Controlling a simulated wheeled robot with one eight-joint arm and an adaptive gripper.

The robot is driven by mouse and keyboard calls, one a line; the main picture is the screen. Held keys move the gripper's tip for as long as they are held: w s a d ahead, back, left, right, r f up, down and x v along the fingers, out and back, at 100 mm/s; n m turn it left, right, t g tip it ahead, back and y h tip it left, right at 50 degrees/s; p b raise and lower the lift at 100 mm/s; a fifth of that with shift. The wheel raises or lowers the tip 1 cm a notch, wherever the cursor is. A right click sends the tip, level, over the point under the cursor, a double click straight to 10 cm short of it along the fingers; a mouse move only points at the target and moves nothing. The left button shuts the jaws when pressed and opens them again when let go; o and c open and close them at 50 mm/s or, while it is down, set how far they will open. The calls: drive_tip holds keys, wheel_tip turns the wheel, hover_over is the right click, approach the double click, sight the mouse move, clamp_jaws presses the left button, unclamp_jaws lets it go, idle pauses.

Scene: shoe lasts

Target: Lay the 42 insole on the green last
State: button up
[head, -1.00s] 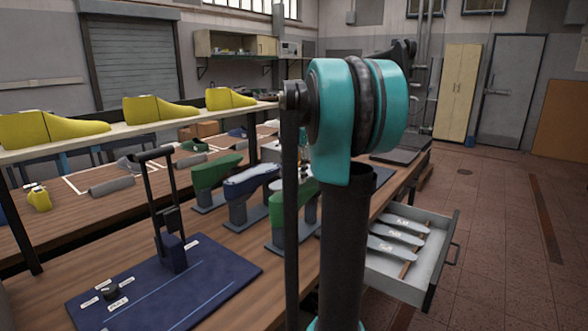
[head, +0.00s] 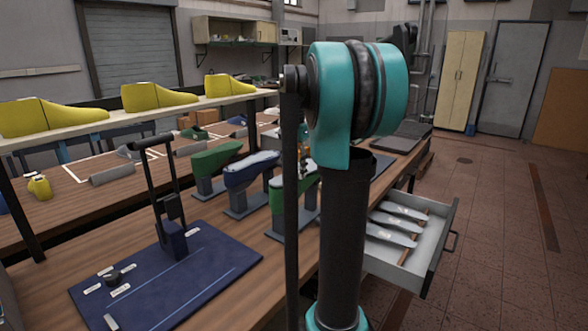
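A green last (head: 214,157) stands on the bench on a grey support. A second green last (head: 280,196) stands nearer, partly hidden behind my arm. Between them is a blue last (head: 250,172) with a pale layer on top. Several pale insoles (head: 398,222) lie in the open drawer (head: 434,252) at the right. Their labels are too small to read, so I cannot tell which is 42. My arm rises through the middle of the view. My gripper cannot be made out.
A dark blue mat (head: 200,285) with a black lever stand (head: 174,240) lies on the near bench. Yellow lasts (head: 160,97) stand on a raised shelf. A small yellow object (head: 40,187) is at the left. The floor at the right is clear.

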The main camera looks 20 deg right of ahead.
drive_tip(key=o, duration=1.1)
drive_tip(key=shift+c, duration=0.2)
wheel_tip(320, 180, up, 12)
drive_tip(key=shift+d, duration=0.1)
